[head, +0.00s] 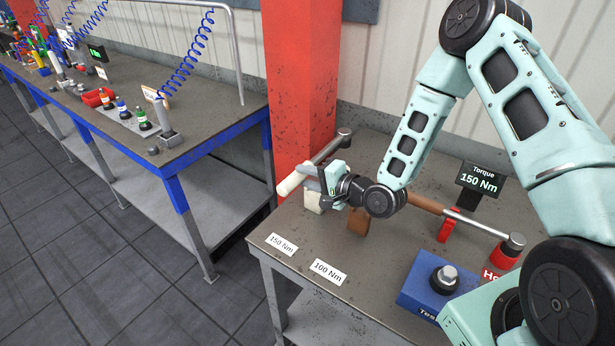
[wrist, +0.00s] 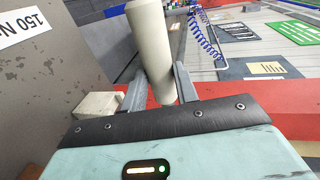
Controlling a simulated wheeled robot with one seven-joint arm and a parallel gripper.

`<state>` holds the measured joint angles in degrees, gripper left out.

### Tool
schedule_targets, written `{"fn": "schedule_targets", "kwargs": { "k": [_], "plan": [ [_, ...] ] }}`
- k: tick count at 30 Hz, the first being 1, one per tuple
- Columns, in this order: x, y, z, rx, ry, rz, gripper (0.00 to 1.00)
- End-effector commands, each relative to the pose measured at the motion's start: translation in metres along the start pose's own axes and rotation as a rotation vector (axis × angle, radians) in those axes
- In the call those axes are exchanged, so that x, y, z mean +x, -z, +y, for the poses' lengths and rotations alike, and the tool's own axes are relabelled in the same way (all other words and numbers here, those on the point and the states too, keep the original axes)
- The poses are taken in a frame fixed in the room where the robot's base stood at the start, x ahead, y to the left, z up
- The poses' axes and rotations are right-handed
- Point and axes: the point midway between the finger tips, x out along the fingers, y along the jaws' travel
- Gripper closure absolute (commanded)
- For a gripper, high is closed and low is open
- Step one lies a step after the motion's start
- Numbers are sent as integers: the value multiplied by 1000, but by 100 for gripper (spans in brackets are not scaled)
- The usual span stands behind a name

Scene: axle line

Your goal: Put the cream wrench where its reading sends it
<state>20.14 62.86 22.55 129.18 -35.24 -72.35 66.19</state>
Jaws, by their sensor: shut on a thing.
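The cream wrench has a cream handle (head: 291,182) and a metal shaft ending in a round head (head: 345,132) toward the back. My gripper (head: 318,178) is shut on its handle. In the wrist view the handle (wrist: 152,50) lies between the two fingers of the gripper (wrist: 155,88). The wrench is above a small cream block (head: 312,201); I cannot tell whether it touches it. A black display (head: 480,182) reads "Torque 150 Nm". Two white labels lie at the bench's front left: "150 Nm" (head: 281,245) and "100 Nm" (head: 328,272).
A brown-handled wrench (head: 427,204) lies to the right, its head over a red holder (head: 503,262). A brown block (head: 358,222) stands behind the 100 Nm label. A blue tester (head: 430,287) sits at front right. A red pillar (head: 300,80) rises behind the bench (head: 340,255). Another bench stands left.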

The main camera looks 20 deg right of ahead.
Motion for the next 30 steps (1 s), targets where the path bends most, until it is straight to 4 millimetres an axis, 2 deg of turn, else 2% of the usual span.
{"fn": "schedule_targets", "kwargs": {
  "k": [5, 21, 30],
  "plan": [
    [2, 0, 8, -3, 5, 3, 100],
    [11, -1, 50, -4, 5, 3, 100],
    [12, -1, 55, -4, 5, 3, 100]
  ]
}}
